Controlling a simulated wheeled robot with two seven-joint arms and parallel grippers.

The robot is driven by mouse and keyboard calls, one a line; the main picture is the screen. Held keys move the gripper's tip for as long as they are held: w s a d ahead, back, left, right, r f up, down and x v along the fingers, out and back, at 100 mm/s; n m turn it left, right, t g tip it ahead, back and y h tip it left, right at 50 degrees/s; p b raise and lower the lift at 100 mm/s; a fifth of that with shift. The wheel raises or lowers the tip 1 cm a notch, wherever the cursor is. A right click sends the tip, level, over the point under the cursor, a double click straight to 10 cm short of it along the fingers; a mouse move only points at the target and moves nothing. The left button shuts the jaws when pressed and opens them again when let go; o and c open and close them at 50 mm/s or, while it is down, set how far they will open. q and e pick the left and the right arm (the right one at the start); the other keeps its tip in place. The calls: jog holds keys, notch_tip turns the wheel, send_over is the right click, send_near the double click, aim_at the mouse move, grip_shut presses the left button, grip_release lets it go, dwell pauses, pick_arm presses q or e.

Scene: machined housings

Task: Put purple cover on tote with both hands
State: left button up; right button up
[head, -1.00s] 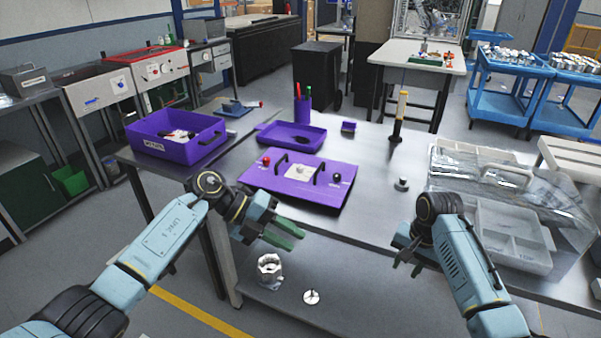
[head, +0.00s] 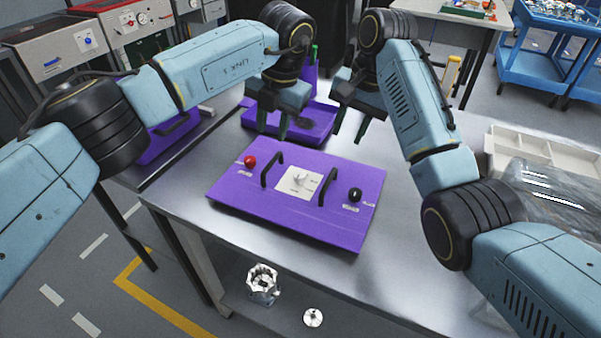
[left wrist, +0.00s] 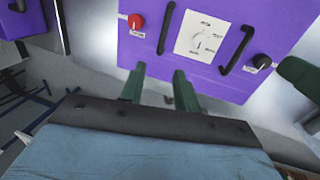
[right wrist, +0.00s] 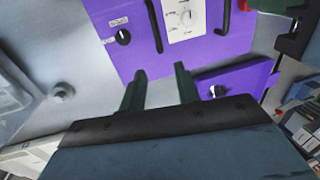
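The purple cover (head: 300,225) lies flat on the metal table, with two black handles (head: 272,169) (head: 327,188), a red knob, a black knob and a white dial plate. The cover also shows in the left wrist view (left wrist: 195,70) and the right wrist view (right wrist: 165,55). The purple tote (head: 158,152) stands at the left, mostly hidden behind my left arm; a black handle on it shows. My left gripper (head: 272,124) is open and empty, past the cover's far edge, in front of the purple tray. My right gripper (head: 350,126) is open and empty, beyond the cover's far right side.
A shallow purple tray (head: 318,131) holding a dark item lies behind the cover. A clear-lidded case (head: 545,195) stands at the right, partly behind my right arm. A silver part (head: 262,282) and a round disc (head: 313,318) lie below the table's front edge.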

aim_at(334, 171)
pick_arm(q)
jog(key=shift+s, duration=0.3)
pick_arm(e)
jog(key=shift+s, duration=0.25)
